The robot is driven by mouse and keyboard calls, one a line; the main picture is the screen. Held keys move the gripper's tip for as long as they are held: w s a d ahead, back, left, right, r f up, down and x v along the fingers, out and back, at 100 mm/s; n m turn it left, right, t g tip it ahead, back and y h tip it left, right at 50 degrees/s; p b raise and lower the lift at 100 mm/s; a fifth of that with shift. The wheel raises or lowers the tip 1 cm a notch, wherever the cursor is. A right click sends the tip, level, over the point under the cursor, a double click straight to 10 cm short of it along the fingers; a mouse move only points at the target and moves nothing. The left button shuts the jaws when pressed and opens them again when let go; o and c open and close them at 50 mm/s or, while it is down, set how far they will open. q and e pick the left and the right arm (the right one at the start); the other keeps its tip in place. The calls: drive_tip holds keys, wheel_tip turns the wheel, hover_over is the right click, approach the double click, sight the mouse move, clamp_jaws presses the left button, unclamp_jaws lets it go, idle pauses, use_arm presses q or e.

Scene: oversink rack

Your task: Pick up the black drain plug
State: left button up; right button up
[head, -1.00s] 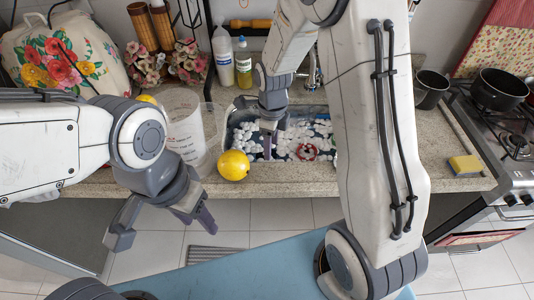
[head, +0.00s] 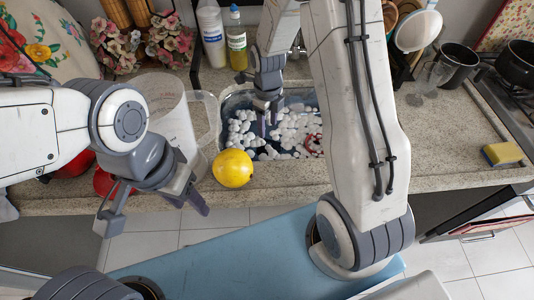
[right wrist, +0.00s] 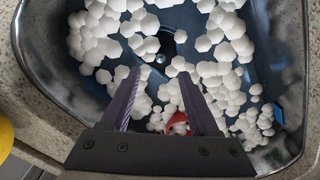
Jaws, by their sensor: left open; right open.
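My right gripper (head: 267,122) hangs over the sink (right wrist: 50,75), pointing down, with its jaws open and nothing between them. In the right wrist view its two fingers (right wrist: 158,77) reach over white foam clumps (right wrist: 115,25) in the dark blue basin. A small dark round spot (right wrist: 180,37) shows among the foam beyond the fingertips; I cannot tell whether it is the black drain plug or the drain hole. A small shiny spot lies beside it. A red and white object (right wrist: 177,122) lies between the fingers' bases. My left gripper (head: 153,214) is open and empty in front of the counter.
A yellow lemon-like fruit (head: 233,168) sits on the counter at the sink's front left corner. Bottles (head: 236,42) stand behind the sink. A sponge (head: 503,153) lies right, with clear counter between it and the sink.

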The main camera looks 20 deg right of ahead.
hover_over(269, 146)
wheel_tip(269, 146, down, 6)
drive_tip(key=shift+w+r, duration=0.15)
drive_tip(key=shift+r, duration=0.05)
drive_tip(key=f, duration=0.5)
drive_tip(key=shift+s+f+p, duration=0.2)
drive_tip(key=shift+f+p, duration=0.1)
drive_tip(key=shift+p, duration=0.1)
clamp_jaws()
